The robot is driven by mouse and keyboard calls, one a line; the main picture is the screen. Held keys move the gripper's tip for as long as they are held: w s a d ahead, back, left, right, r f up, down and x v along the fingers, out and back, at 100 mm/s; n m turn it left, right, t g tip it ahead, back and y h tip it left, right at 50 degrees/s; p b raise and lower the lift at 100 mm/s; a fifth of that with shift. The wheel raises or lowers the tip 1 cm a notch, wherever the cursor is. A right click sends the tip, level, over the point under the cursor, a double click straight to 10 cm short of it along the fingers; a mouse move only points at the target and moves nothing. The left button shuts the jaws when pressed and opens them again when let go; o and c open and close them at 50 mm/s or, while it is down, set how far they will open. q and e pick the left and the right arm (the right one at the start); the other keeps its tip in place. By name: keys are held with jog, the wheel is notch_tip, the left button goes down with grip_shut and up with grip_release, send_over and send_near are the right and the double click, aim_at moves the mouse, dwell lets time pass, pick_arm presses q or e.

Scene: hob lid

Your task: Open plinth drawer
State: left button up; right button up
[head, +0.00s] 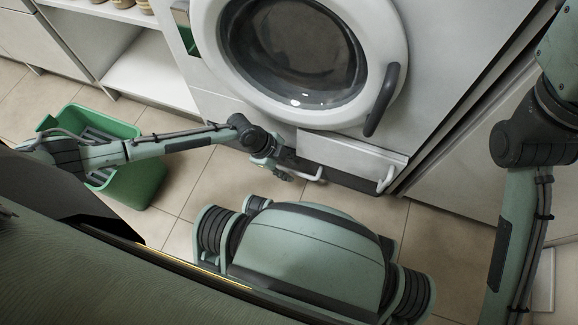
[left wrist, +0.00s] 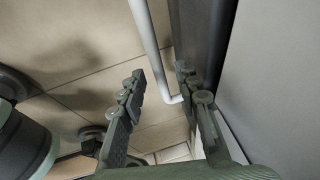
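The plinth drawer (head: 352,155) is the low white panel under the round door of the washing machine. It looks shut or nearly so. Its pale bar handle (head: 385,181) stands out in front of the panel; its middle is hard to make out in the head view. My left gripper (head: 287,174) is at the left end of the handle. In the left wrist view its fingers are apart, and the handle bar (left wrist: 153,40) runs between them, with its bent end near the fingertips. I see no clear contact. My right gripper is out of view; only my right arm shows.
The washing machine (head: 215,75) has a dark door handle (head: 382,100) above the drawer. A green bin (head: 148,180) stands on the tiled floor at left, beneath my left arm. White open shelves (head: 150,70) are behind it. My base is close in front of the drawer.

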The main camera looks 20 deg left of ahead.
pick_arm(q)
jog(key=shift+c, duration=0.3)
grip_shut()
jog(key=shift+s, duration=0.15)
